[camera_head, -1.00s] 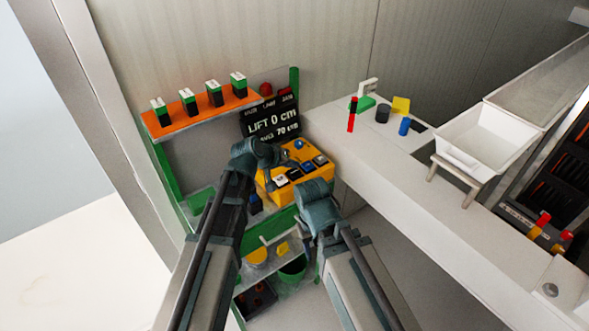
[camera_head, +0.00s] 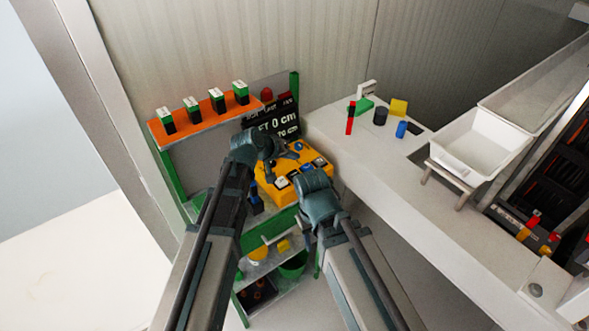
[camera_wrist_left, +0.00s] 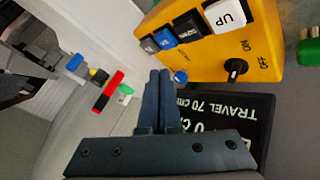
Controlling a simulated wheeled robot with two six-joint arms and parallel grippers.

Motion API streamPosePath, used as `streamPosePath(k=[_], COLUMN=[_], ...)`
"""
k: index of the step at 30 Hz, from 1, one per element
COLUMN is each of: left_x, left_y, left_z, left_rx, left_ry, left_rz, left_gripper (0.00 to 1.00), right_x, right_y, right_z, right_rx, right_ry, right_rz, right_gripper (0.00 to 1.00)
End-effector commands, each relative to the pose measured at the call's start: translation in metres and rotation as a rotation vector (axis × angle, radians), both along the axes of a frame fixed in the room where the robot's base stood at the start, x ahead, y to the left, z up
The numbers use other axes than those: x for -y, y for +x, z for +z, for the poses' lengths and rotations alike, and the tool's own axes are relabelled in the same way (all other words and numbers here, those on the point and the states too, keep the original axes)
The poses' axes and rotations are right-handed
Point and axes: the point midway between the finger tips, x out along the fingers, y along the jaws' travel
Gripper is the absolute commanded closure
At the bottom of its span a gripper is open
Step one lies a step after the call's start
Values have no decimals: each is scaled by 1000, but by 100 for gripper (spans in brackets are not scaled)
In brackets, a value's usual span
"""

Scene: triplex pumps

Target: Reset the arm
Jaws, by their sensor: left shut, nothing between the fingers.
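My left gripper (camera_head: 285,150) is at the back left edge of the yellow control box (camera_head: 301,183), in front of the black display. In the left wrist view its two dark fingers (camera_wrist_left: 157,77) are shut together with nothing between them. There the yellow box (camera_wrist_left: 207,62) shows a white UP button (camera_wrist_left: 229,13), a blue button (camera_wrist_left: 162,38) and a black ON/OFF knob (camera_wrist_left: 235,68). The fingers appear apart from these controls. My right arm's wrist (camera_head: 318,197) is at the front right of the box; its fingers are hidden.
The black display (camera_head: 277,122) stands behind the box. An orange shelf (camera_head: 207,127) holds several green-and-black blocks. A white counter (camera_head: 385,165) at right carries small coloured parts and a white tray (camera_head: 478,145). A lower shelf (camera_head: 270,265) lies beneath the arms.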

Motion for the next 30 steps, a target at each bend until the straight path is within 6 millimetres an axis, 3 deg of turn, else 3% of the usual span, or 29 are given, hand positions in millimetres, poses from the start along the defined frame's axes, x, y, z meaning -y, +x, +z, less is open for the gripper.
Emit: streamPosePath(k=[13,16,19,22,27,30], left_x=[0,3,8,5,-22,-38], left_y=[0,-16,-58,-116,-201,-234], left_z=[-1,-7,-24,-45,-65,-67], left_rx=[0,-25,-98,-209,-385,-461], left_ry=[0,32,133,285,541,651], left_rz=[0,-27,-103,-196,-301,-328], left_gripper=[100,100,100,100,100,100], right_x=[0,0,0,0,0,0], right_y=[0,0,0,0,0,0], right_z=[-1,-1,-1,0,-1,0], right_rx=[0,0,0,0,0,0], right_ry=[0,0,0,0,0,0], right_rz=[1,1,1,1,1,1], right_gripper=[50,50,50,50,50,50])
